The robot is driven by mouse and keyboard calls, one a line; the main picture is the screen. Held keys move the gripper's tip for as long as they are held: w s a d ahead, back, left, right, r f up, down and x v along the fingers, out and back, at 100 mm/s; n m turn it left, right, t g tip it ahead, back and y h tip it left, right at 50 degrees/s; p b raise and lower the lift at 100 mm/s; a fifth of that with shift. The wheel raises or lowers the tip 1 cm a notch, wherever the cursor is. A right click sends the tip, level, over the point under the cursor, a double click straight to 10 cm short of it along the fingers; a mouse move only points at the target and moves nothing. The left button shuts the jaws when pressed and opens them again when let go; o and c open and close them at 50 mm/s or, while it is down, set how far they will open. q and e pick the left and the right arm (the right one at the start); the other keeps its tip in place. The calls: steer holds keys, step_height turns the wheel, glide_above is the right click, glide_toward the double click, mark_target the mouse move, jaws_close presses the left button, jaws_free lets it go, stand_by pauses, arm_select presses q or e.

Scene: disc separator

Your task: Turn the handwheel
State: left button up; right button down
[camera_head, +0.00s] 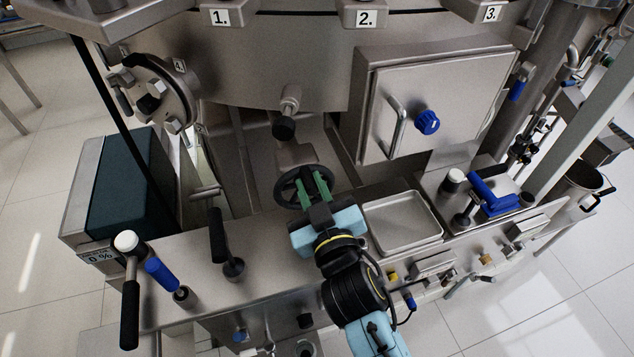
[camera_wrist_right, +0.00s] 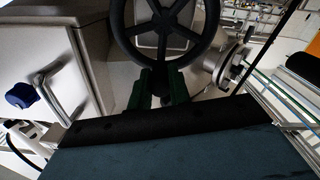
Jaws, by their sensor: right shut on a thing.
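The handwheel (camera_head: 284,190) is a black spoked ring on a metal mount, near the middle of the head view, above the steel worktop. It also shows at the top of the right wrist view (camera_wrist_right: 203,42). My right gripper (camera_head: 314,184) has green fingers and reaches over the wheel's near right side. It is shut on the wheel's rim; in the right wrist view the green fingers (camera_wrist_right: 160,88) stand either side of the lower rim. The fingers hide part of the rim. My left gripper is not in view.
A shallow steel tray (camera_head: 437,236) lies right of my right gripper. A door with a blue knob (camera_head: 427,122) and a handle is behind it. Black lever (camera_head: 217,240) and blue lever (camera_head: 160,273) stand at left. A blue clamp (camera_head: 494,195) is at right.

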steer(key=c, duration=1.3)
jaws_free()
steer(key=b+v, duration=0.2)
steer(key=v, duration=1.1)
steer(key=shift+s, duration=0.15)
